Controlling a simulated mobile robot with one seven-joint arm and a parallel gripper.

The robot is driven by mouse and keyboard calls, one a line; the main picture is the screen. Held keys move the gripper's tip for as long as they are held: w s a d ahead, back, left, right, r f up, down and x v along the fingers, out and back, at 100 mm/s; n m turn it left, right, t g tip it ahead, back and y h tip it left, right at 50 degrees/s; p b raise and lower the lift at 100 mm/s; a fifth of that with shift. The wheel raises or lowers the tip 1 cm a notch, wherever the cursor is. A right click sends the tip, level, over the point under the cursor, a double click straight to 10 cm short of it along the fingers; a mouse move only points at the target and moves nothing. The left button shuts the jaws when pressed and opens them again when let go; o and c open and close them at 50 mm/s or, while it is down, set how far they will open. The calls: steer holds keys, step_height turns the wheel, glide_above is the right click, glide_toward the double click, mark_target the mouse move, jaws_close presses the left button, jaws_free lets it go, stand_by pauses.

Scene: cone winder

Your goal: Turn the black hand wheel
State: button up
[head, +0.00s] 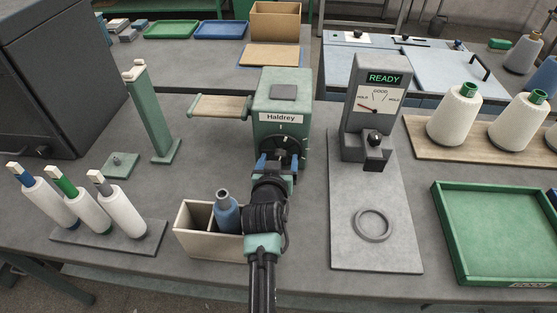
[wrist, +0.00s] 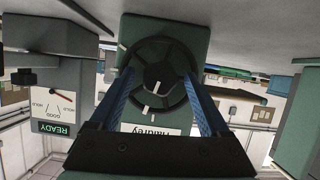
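The black hand wheel (wrist: 143,64) sits on the front of the green Haldrey housing (wrist: 192,42), a round rim with a hub and a pale mark. In the head view the wheel (head: 281,143) is partly hidden behind my gripper (head: 276,164). In the wrist view my gripper (wrist: 159,78) faces the wheel squarely, with one blue finger at each side of the rim. The fingers are wide apart. I cannot tell whether they press on the rim or stand just clear of it.
A gauge box (head: 377,100) reading READY stands right of the housing, its needle toward the left HOLD; a grey ring (head: 372,225) lies before it. A bin (head: 193,232) with a blue bottle (head: 227,213) is close left of my arm. A green tray (head: 447,255) is at right.

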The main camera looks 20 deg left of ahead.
steer(key=shift+r, duration=0.1)
step_height(320, 180, up, 10)
steer(key=shift+f+p, duration=0.1)
steer(key=shift+p, duration=0.3)
